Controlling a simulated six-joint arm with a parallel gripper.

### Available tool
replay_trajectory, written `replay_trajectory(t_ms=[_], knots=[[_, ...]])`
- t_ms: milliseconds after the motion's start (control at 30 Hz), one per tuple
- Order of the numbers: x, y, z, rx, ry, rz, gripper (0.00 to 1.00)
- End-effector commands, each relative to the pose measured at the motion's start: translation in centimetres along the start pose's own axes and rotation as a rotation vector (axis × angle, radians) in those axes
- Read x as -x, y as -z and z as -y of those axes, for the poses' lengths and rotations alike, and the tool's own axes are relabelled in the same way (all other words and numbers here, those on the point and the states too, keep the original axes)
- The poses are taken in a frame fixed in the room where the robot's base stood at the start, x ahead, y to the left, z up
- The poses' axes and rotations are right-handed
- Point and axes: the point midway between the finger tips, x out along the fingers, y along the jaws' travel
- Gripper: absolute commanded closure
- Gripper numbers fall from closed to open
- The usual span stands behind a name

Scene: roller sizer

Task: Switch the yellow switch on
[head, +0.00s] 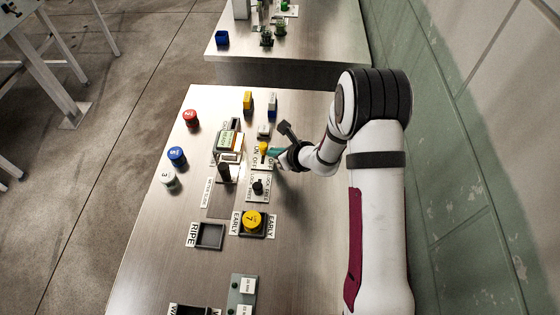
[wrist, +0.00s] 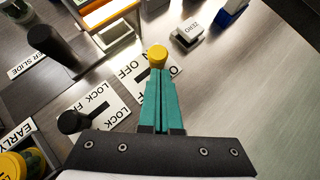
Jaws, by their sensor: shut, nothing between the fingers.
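The yellow switch (head: 263,147) is a small yellow knob on a white plate lettered ON and OFF, near the middle of the table. In the wrist view the yellow switch (wrist: 157,56) shows just beyond my fingertips, by the ON/OFF plate (wrist: 127,66). My gripper (head: 275,153) is shut with nothing between its teal fingers. In the wrist view my gripper (wrist: 158,75) has its tips at or very near the knob; I cannot tell whether they touch. The fingers hide part of the plate and the switch's lower part, so its setting is unclear.
A black lock knob (wrist: 70,121) on a LOCK/FREE plate stands close by. A dark slide handle (wrist: 53,44) and an orange-edged box (wrist: 108,14) are to the left.

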Motion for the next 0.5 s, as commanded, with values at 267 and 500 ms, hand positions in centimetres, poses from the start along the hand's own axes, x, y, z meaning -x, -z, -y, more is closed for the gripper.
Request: replay_trajectory(t_ms=[267, 500], knots=[[5.0, 2.6, 0.1, -0.001, 0.003, -0.001, 1.00], [10.2, 2.7, 0.0, 0.000, 0.002, -0.002, 1.00]])
